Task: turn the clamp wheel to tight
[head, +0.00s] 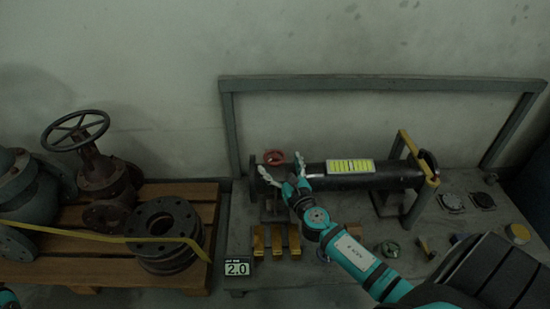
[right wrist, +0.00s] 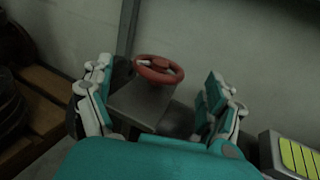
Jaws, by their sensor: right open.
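The red clamp wheel (head: 274,157) sits at the left end of a dark horizontal pipe (head: 318,177), near the flange. My right gripper (head: 281,167) is open, with its two fingers spread on either side of the wheel in the head view. In the right wrist view, the wheel (right wrist: 158,69) shows ahead between the open fingers (right wrist: 155,97), above a grey block, with gaps at both sides. I see no contact with it. My left gripper does not show; only a small teal part of my own body is at the lower left corner.
A wooden pallet (head: 85,268) on the left holds a dark-wheeled valve (head: 76,131) and flanges (head: 164,222). A grey frame (head: 380,82) stands behind the pipe. Yellow blocks (head: 276,240) stand in front of it. A yellow bracket (head: 424,196) is at the pipe's right end.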

